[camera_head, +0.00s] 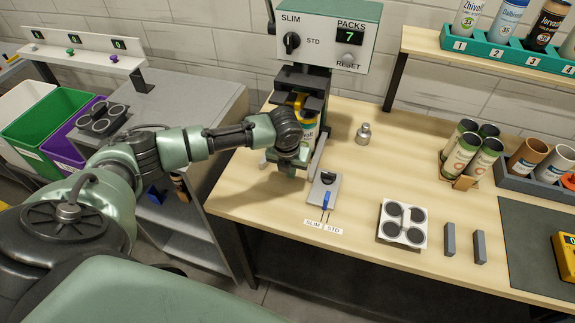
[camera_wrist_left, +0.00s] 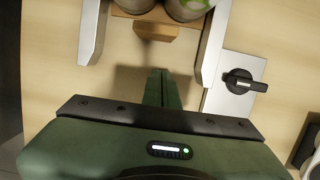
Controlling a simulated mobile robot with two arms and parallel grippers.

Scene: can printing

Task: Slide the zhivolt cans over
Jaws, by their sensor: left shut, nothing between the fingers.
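Cans (camera_wrist_left: 186,8) with some green on them show at the top edge of the left wrist view, at a brown block (camera_wrist_left: 155,32) between two metal rails; most of them is cut off. In the head view, the can area (camera_head: 308,132) under the machine is partly hidden behind my arm. My left gripper (camera_head: 298,154) is at the machine's front. In the wrist view its fingers (camera_wrist_left: 163,76) are together and empty, pointing at the brown block from a short distance. A Zhivolt can (camera_head: 470,18) stands in shelf slot 1. My right gripper is not in view.
The machine display (camera_head: 349,37) reads 7 packs. Several green-topped cans (camera_head: 463,155) lean at the right. A white can holder (camera_head: 403,238) and two grey bars (camera_head: 450,239) are near the front.

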